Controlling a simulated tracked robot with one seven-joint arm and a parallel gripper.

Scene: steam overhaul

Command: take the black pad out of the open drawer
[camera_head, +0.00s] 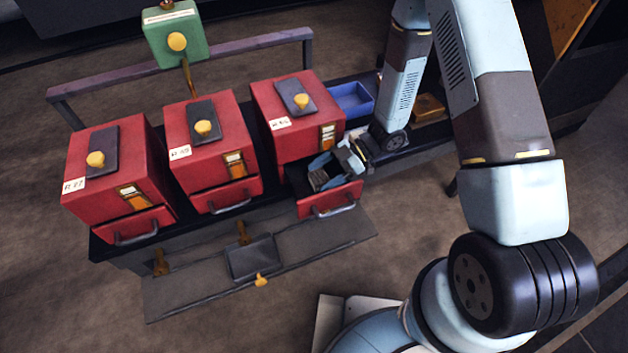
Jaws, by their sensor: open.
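The open drawer (330,199) is pulled out from the bottom of the rightmost red cabinet (290,110). It has a red front and a grey bar handle. My gripper (322,181) reaches into this drawer from the right. Its jaws are open, pointing down to the left, with the fingertips inside the drawer opening. I cannot clearly make out a black pad in the drawer, as the dark inside and my gripper's fingers hide most of it. Dark pads with yellow knobs lie on top of the three cabinets, one of them on the rightmost cabinet (293,97).
Two more red cabinets, left (88,155) and middle (198,137), have drawers slightly out. A dark plate (252,257) lies on the low front shelf (185,290). A blue tray (350,99) stands behind. A purple rail and a green box (172,30) rise at the back.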

